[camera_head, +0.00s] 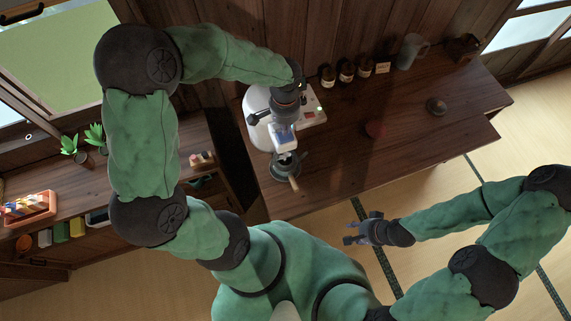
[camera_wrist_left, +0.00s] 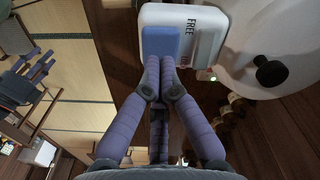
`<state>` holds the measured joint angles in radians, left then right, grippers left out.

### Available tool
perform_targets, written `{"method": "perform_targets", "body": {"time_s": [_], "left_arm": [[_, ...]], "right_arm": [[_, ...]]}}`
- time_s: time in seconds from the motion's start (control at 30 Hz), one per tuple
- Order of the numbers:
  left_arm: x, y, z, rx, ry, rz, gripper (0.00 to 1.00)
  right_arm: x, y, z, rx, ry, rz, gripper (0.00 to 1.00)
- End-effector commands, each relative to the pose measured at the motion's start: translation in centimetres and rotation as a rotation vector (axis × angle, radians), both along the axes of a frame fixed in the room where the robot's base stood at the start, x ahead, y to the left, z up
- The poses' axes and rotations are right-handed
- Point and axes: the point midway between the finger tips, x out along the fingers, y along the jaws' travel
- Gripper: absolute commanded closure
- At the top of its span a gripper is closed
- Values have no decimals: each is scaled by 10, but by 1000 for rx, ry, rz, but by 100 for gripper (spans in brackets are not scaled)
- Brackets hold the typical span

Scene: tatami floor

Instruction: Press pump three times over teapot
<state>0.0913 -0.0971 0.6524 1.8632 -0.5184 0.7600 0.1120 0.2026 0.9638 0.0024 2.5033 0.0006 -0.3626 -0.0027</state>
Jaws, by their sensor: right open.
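The pump is a white air pot (camera_head: 258,128) near the counter's left end. Its spout head carries a blue push pad (camera_head: 283,139), which also shows in the left wrist view (camera_wrist_left: 168,42) beside the printed word FREE. The dark teapot (camera_head: 285,168) with a wooden handle (camera_head: 294,184) sits just below the spout head. My left gripper (camera_head: 285,118) is over the pump; in the left wrist view its fingertips (camera_wrist_left: 166,66) are together at the pad's near edge. I cannot tell whether they press it. My right gripper (camera_head: 357,229) is open and empty, away from the counter.
Several dark jars (camera_head: 346,72), a grey mug (camera_head: 411,51) and a small dark box stand along the counter's back. A lower shelf with plants is at left.

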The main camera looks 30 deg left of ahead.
Motion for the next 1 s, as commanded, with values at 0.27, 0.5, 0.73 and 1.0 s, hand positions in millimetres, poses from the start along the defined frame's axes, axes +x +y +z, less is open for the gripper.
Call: {"method": "perform_targets", "body": {"time_s": [0.27, 0.5, 0.73, 1.0], "left_arm": [[0, 0, -1, 0, 0, 0, 100], [0, 0, -6, 0, 0, 0, 100], [0, 0, -12, 0, 0, 0, 100], [0, 0, -19, 0, 0, 0, 100]], "right_arm": [[0, 0, 0, 0, 0, 0, 58], [0, 0, -5, 0, 0, 0, 58], [0, 0, -10, 0, 0, 0, 58], [0, 0, -15, 0, 0, 0, 58]]}}
